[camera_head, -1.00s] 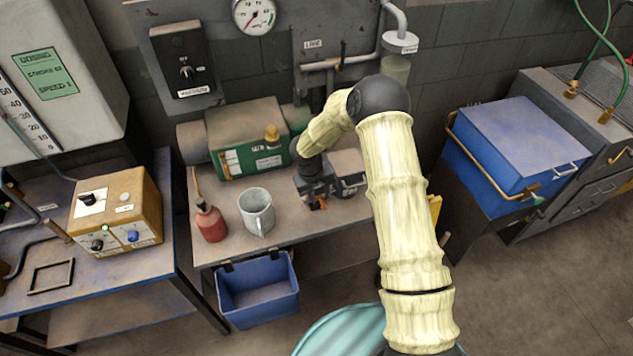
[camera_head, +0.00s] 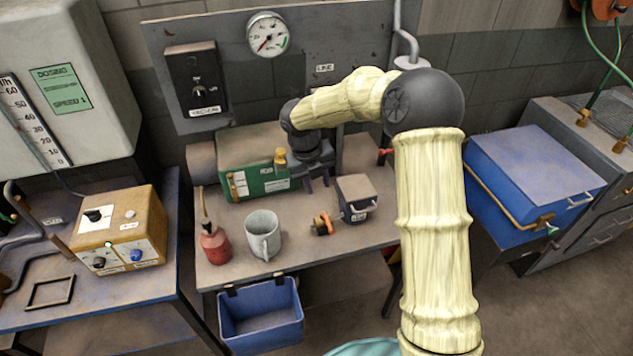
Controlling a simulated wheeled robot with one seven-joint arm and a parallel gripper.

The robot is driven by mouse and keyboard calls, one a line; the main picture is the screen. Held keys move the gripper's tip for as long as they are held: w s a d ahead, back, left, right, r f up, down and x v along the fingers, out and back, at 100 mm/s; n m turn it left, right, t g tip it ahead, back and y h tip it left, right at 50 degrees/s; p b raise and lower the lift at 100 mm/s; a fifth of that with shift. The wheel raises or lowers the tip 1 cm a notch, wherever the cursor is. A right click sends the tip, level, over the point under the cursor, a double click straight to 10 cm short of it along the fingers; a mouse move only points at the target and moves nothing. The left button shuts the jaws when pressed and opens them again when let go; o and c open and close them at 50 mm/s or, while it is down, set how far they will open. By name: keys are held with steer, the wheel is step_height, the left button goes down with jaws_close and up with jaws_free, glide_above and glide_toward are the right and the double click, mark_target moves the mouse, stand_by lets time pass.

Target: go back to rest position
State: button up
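My gripper (camera_head: 318,184) hangs over the back of the middle bench, at the right end of the green box (camera_head: 258,178). Its two dark fingers point down and look apart, with nothing visible between them. My arm, in a pale ribbed cover, rises from the lower right and bends at a dark elbow toward the bench. A small orange and black part (camera_head: 325,224) lies on the bench in front of the gripper, apart from it. A grey box with a handle (camera_head: 356,197) stands just right of that part.
A grey mug (camera_head: 263,235) and a red oil can (camera_head: 214,243) stand left on the bench (camera_head: 295,247). A blue bin (camera_head: 260,315) hangs at its front. A yellow control box (camera_head: 120,232) is on the left table. A blue chest (camera_head: 530,175) stands right.

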steer(key=shift+r, duration=0.2)
stand_by(0.4)
steer(key=s+d+r+n+t+y, duration=0.1)
steer(key=s+d+n, duration=0.5)
steer(key=s+n, duration=0.5)
steer(key=s+d+r+n+t+y, duration=0.1)
steer(key=s+d+n, duration=0.5)
steer(key=n, duration=1.5)
steer(key=s+r, duration=0.1)
steer(key=s, duration=0.4)
steer(key=shift+s+d+n, duration=0.35)
steer(key=shift+s+n, duration=0.05)
